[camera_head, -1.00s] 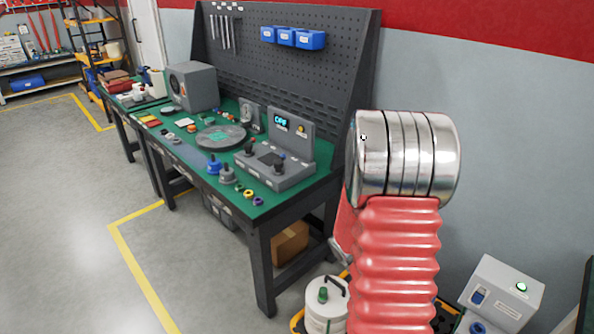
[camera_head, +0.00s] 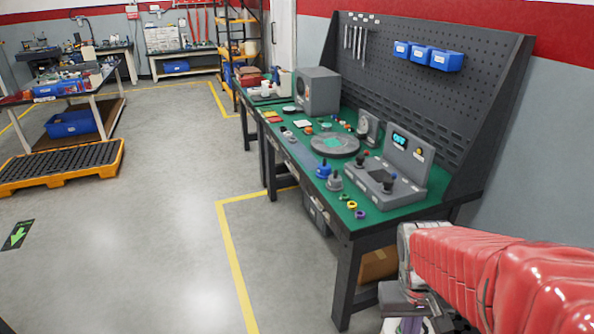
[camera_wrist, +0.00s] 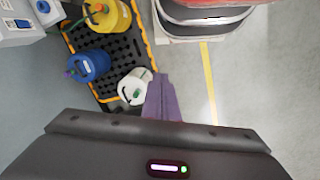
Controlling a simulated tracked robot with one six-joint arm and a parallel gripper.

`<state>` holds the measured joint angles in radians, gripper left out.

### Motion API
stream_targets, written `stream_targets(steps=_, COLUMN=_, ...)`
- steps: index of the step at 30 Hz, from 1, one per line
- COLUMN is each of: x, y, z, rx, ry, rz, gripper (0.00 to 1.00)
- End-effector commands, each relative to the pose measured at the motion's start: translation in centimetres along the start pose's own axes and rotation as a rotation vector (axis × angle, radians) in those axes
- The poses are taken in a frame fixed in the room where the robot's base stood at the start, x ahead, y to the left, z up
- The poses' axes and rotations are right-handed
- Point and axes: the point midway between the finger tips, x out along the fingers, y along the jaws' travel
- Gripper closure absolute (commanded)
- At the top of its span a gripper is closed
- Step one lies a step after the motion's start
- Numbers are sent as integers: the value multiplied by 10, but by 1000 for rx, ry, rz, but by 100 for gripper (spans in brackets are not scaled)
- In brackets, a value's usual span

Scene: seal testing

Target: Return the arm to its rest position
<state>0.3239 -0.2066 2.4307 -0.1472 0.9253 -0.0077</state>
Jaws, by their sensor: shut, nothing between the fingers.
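My arm in its red sleeve reaches in from the right edge in the head view. My gripper (camera_head: 409,325) hangs at its end, pointing down at the bottom edge of the picture, in front of the workbench (camera_head: 345,245). In the wrist view the purple fingers of my gripper (camera_wrist: 162,98) are together with nothing between them. The fingers show in front of the floor beside a white canister (camera_wrist: 133,87).
The workbench carries a control box with joysticks (camera_head: 385,184) and a round plate (camera_head: 335,145). In the wrist view a blue canister (camera_wrist: 88,66) and a yellow one (camera_wrist: 108,16) stand on a black grated pallet (camera_wrist: 116,48). Open floor (camera_head: 150,230) lies left of the bench.

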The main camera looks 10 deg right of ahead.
Motion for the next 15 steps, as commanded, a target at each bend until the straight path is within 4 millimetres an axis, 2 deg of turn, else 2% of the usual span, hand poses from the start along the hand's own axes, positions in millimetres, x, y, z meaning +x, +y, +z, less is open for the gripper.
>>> stream_targets(steps=6, x=-37, y=-34, z=-2, rx=-7, ry=145, rz=-58, gripper=100)
stream_targets(steps=15, x=-85, y=-71, z=8, rx=-61, ry=318, rz=-124, gripper=100)
